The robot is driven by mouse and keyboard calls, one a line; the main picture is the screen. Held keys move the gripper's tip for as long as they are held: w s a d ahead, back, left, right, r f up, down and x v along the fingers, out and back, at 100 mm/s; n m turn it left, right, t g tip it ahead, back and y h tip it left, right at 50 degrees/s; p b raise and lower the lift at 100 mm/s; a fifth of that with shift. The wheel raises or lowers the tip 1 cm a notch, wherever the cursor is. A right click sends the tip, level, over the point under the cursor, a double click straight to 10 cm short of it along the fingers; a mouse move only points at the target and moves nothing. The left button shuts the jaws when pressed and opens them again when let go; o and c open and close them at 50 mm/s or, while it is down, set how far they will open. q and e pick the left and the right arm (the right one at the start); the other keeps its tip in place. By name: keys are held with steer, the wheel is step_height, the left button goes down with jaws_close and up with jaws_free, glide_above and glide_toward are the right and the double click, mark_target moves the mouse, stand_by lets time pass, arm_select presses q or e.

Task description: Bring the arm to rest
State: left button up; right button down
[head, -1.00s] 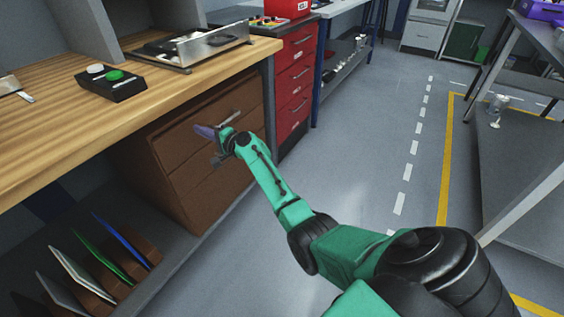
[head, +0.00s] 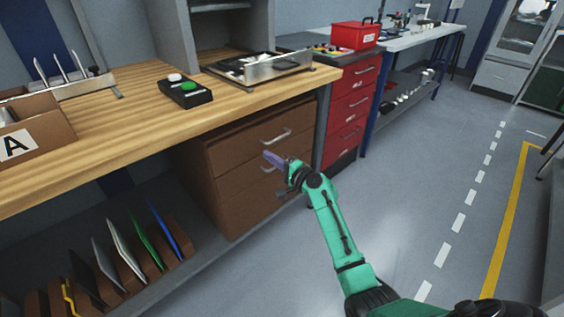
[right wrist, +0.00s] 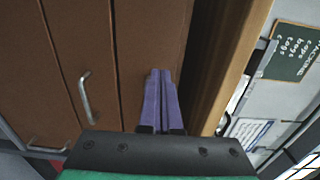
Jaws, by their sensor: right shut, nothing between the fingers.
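My right arm, green and black, reaches in from the lower right of the head view. Its gripper (head: 268,156) has purple fingers and is in front of the brown drawer cabinet (head: 222,158), just below the upper drawer handle (head: 277,137) in the picture. In the right wrist view the two purple fingers (right wrist: 161,74) lie together with nothing between them. A metal drawer handle (right wrist: 85,98) shows left of the fingers, apart from them. My left gripper is not in view.
The wooden bench top (head: 130,122) overhangs the cabinet and carries a black box (head: 186,94) with a green button and a metal tray (head: 262,70). A red drawer cabinet (head: 345,115) stands behind. Open grey floor (head: 420,190) lies to the right.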

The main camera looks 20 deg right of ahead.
steer(key=s+d+f+n+g+h+p, duration=0.15)
steer(key=s+f+n+g+p, duration=0.35)
steer(key=s+f, duration=0.55)
steer(key=s+d+f+g+h+p, duration=0.1)
steer(key=s+f+g+h+p, duration=0.15)
steer(key=s+f+p, duration=0.65)
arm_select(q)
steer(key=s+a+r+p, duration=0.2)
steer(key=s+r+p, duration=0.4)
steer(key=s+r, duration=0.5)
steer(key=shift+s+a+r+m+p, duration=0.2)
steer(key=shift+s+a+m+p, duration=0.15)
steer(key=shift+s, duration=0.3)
arm_select(e)
steer(key=s+f+n+g, duration=0.2)
steer(key=s+f+n, duration=0.1)
steer(key=s, duration=0.9)
steer(key=s+f+n+g+h, duration=0.1)
steer(key=s+f+n+g, duration=0.2)
steer(key=s, duration=0.9)
steer(key=s+f+n+g, duration=0.3)
steer(key=s+f+n, duration=0.1)
steer(key=s, duration=0.7)
steer(key=shift+s+f+n+h, duration=0.4)
steer(key=shift+n, duration=0.5)
